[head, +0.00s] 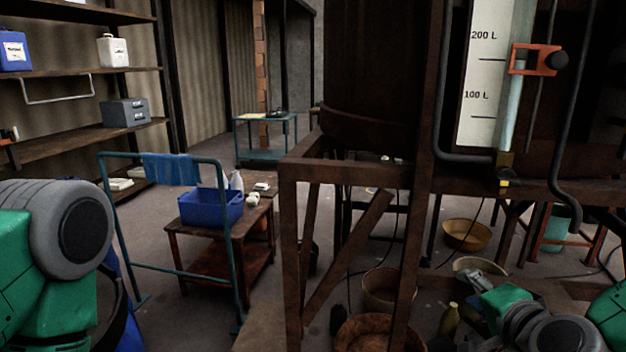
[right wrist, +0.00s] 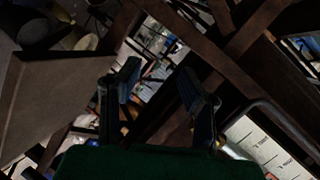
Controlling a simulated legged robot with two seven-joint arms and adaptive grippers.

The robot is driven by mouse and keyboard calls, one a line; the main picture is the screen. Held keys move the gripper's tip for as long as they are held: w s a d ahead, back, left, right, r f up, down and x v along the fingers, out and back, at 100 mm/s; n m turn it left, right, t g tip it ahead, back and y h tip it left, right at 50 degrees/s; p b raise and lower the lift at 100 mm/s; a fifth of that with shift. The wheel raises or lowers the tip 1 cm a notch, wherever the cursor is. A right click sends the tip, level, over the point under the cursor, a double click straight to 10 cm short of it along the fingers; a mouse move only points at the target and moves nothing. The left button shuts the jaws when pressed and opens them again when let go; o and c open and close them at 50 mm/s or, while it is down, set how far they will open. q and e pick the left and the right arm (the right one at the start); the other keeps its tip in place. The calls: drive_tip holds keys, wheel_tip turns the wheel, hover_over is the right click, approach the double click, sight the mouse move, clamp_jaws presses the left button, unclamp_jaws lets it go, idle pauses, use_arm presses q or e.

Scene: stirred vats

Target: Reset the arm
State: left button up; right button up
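My right arm comes in at the lower right of the head view, a green and grey arm with its gripper (head: 477,281) pointing away past the rusty frame. In the right wrist view the two dark fingers of this gripper (right wrist: 160,88) stand well apart with nothing between them. My left arm (head: 60,250) shows only as a large grey and green joint at the left edge of the head view. The left gripper is out of the picture.
A rusty vat stand (head: 345,172) fills the middle, close ahead. A level gauge (head: 484,75) with an orange clamp (head: 532,60) hangs at right. Bowls (head: 466,234) lie on the floor below. A blue crate (head: 211,208) sits on a small table behind a blue rail (head: 183,279).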

drive_tip(key=s+a+f+n+g+y, duration=0.1)
drive_tip(key=s+a+f+n+g, duration=0.15)
drive_tip(key=f, duration=0.35)
drive_tip(key=s+a+f+n+g+y, duration=0.1)
drive_tip(key=s+f+n+g, duration=0.1)
drive_tip(key=s+f, duration=0.3)
drive_tip(key=s+d+f+n+g+h, duration=0.1)
drive_tip(key=s+f+n+g, duration=0.3)
drive_tip(key=s+f, duration=0.5)
drive_tip(key=s+d+f+n+g+h, duration=0.1)
drive_tip(key=s+d+f+n+g, duration=0.1)
drive_tip(key=s+f+n+g, duration=0.3)
drive_tip(key=s+f, duration=0.4)
drive_tip(key=s, duration=0.4)
drive_tip(key=shift+s, duration=0.25)
drive_tip(key=shift+d+n, duration=0.15)
drive_tip(key=shift+n, duration=0.1)
